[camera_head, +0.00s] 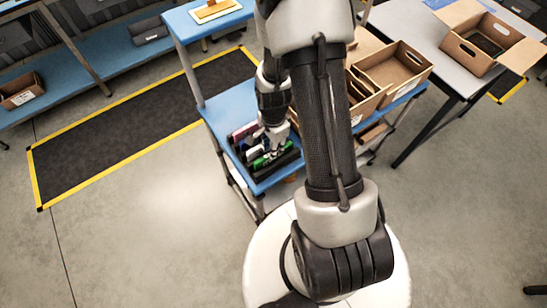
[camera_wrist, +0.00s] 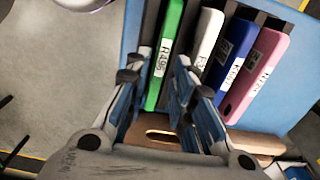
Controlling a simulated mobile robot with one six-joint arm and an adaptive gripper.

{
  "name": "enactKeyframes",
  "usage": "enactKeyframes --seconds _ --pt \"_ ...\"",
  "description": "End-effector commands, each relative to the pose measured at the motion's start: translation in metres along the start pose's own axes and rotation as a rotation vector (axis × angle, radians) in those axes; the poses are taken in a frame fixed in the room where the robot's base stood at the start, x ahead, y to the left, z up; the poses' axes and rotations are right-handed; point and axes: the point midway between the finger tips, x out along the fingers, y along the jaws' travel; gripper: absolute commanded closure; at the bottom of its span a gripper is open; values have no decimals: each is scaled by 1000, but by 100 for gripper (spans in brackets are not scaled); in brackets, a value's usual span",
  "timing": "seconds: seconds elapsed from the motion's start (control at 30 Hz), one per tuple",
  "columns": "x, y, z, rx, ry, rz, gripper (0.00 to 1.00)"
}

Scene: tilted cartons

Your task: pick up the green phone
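The green phone (camera_wrist: 169,35) stands on edge in a dark slotted rack, with a white label on its near end. It also shows in the head view (camera_head: 261,162), partly hidden by my gripper. My gripper (camera_wrist: 161,62) is open; its fingers show on either side of the green phone's near end in the wrist view. I cannot tell how deep the fingertips reach or whether they touch the phone. In the head view my gripper (camera_head: 274,144) points down over the rack.
White (camera_wrist: 208,38), blue (camera_wrist: 234,45) and pink (camera_wrist: 262,65) phones stand to the right of the green one, close to the right finger. The rack rests on a blue cart shelf (camera_head: 216,107). Open cartons (camera_head: 398,68) stand to the right on the cart.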

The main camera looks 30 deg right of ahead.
Motion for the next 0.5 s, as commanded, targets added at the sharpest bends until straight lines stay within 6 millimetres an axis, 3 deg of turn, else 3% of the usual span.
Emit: enactKeyframes --seconds 0.03,0.17,0.43,0.5 --pt "11 0 0 0 -1 3 78" --pt "23 0 0 0 0 1 78" --pt "25 0 0 0 0 0 78" --pt "25 0 0 0 0 0 82"
